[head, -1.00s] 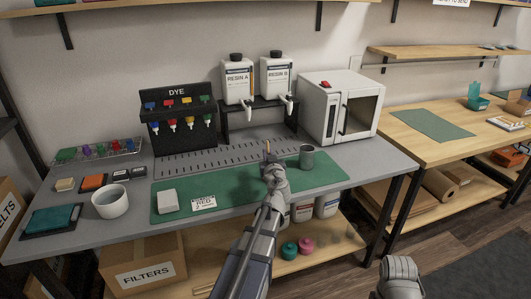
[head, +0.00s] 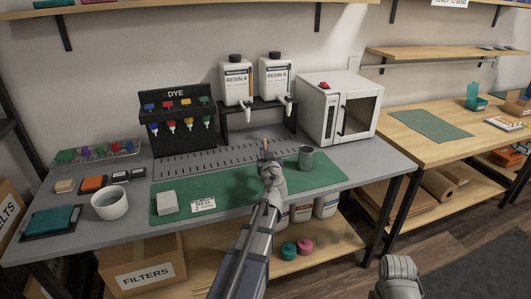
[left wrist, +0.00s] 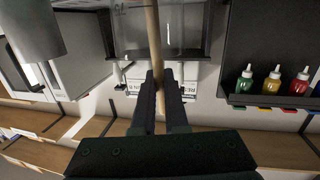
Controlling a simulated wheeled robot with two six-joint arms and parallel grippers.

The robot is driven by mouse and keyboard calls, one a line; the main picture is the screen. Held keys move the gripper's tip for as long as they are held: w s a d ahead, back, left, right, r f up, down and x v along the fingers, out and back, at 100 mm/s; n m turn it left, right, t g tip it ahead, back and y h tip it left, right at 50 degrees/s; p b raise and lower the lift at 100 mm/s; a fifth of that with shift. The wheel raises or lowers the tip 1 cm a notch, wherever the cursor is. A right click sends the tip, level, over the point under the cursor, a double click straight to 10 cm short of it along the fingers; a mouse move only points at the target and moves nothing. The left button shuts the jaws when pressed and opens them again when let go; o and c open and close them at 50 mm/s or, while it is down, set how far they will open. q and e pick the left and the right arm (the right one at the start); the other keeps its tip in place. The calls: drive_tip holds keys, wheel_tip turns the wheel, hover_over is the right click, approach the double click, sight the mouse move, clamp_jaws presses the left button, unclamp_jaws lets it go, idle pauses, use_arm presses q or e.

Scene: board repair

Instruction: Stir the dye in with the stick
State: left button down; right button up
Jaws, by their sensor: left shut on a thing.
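A thin wooden stick (left wrist: 154,40) is between the fingers of my left gripper (left wrist: 160,82) in the left wrist view. In the head view the left gripper (head: 268,165) is over the green mat (head: 235,187), shut on the stick, whose tip shows above it. A grey metal cup (head: 306,158) stands on the mat just right of the gripper, apart from the stick. The cup's side also shows at the upper left of the left wrist view (left wrist: 30,28). The inside of the cup is hidden. My right gripper is not in view.
A dye rack (head: 178,120) and two resin bottles (head: 237,82) stand behind the mat, with a white oven (head: 325,105) at the right. A white bowl (head: 109,204), a white block (head: 167,203) and a label card (head: 203,204) are at the left.

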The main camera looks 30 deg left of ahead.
use_arm(q)
drive_tip(key=shift+w+a+r+p, duration=0.15)
drive_tip(key=shift+a+r+p, duration=0.05)
drive_tip(key=shift+r+p, duration=0.95)
drive_tip(key=shift+w+a+r+p, duration=0.15)
drive_tip(key=shift+r+p, duration=0.9)
drive_tip(key=shift+r, duration=0.15)
drive_tip(key=shift+w+a+r+p, duration=0.15)
drive_tip(key=shift+a+r+p, duration=0.05)
drive_tip(key=shift+r+p, duration=0.95)
wheel_tip(320, 180, up, 5)
drive_tip(key=p, duration=0.5)
drive_tip(key=shift+r, duration=0.1)
wheel_tip(320, 180, up, 9)
drive_tip(key=p, duration=0.9)
drive_tip(key=shift+a, duration=0.1)
